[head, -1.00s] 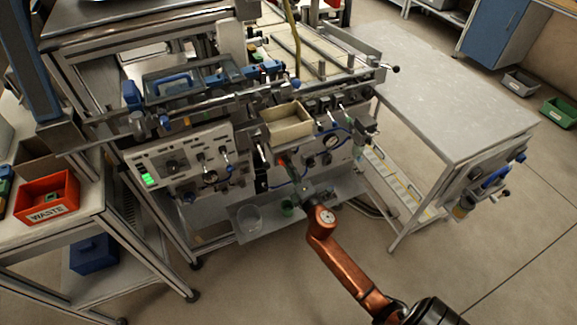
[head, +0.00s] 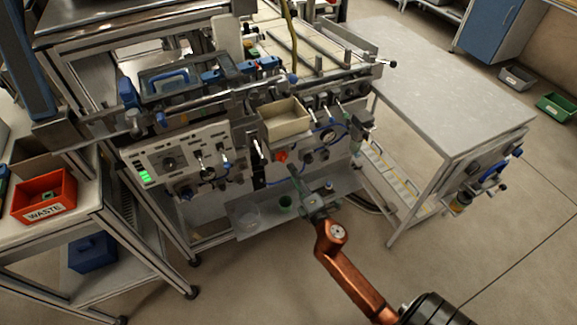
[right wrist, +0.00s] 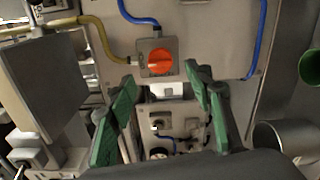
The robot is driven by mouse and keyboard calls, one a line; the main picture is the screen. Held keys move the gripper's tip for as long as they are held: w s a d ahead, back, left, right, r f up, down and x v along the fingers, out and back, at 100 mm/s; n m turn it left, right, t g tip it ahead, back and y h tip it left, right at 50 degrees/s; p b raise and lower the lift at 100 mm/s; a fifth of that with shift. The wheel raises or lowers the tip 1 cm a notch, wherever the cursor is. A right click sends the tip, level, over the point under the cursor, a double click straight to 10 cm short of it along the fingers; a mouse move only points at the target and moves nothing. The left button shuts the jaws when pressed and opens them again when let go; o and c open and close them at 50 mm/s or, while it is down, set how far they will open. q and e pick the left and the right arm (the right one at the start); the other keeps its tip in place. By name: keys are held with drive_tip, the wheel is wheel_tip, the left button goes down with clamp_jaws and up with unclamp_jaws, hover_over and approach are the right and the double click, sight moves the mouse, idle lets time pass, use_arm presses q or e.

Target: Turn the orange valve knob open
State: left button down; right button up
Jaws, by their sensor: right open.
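The orange valve knob (head: 281,156) sits on the front panel of the machine, below the beige bin. In the right wrist view the orange knob (right wrist: 160,62) is round with a raised grip bar, on a grey square plate with a yellow hose and a blue hose beside it. My right gripper (head: 297,178) is in front of the panel, below and slightly right of the knob, and apart from it. In the right wrist view its green fingers (right wrist: 162,82) are spread and empty, with the knob beyond the gap between them. My left gripper is not in view.
The beige bin (head: 284,121) is above the knob. A grey table (head: 440,85) stands to the right, and a red WASTE bin (head: 44,195) is on the left.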

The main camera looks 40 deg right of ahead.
drive_tip(key=v, duration=0.5)
drive_tip(key=shift+s, duration=0.1)
idle(0.3)
